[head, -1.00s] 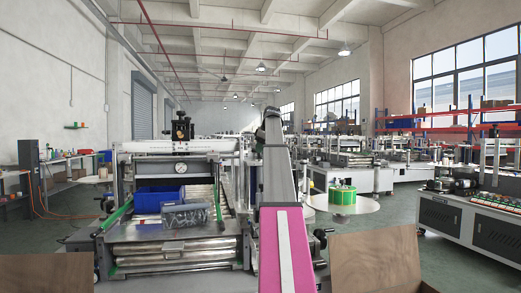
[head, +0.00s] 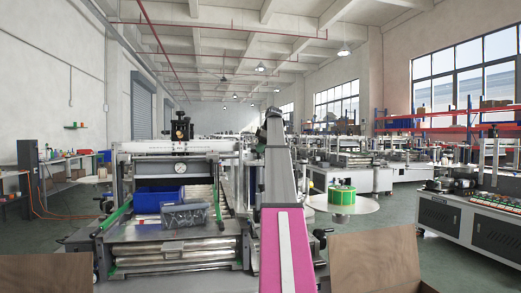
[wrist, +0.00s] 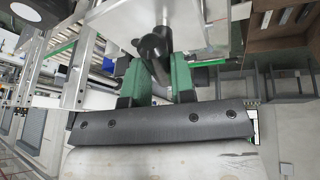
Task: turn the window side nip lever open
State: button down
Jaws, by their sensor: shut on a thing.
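My gripper (wrist: 155,72) shows in the wrist view, with two green fingers reaching up from a dark palm plate. The fingers are shut on a black lever (wrist: 157,45) with a rounded end, beside a pale metal plate of the machine. I take this for the window side nip lever; its turned angle is hard to tell. In the head view my own arm stands in front of the right side of the labeller (head: 180,170). It hides the lever and gripper there.
A blue bin (head: 157,199) and a grey bin (head: 185,215) of small parts sit on the labeller. A round table with a green-labelled roll (head: 342,195) stands to its right. Cardboard boxes (head: 375,262) are at the lower edge. Green floor is open at right.

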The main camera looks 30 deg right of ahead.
jog(key=c, duration=1)
grip_release()
jog(key=shift+o, duration=0.2)
jog(key=shift+r, duration=0.1)
jog(key=v, duration=1)
jog(key=shift+r, duration=0.3)
jog(key=shift+s+d, duration=0.1)
jog(key=shift+s, duration=0.1)
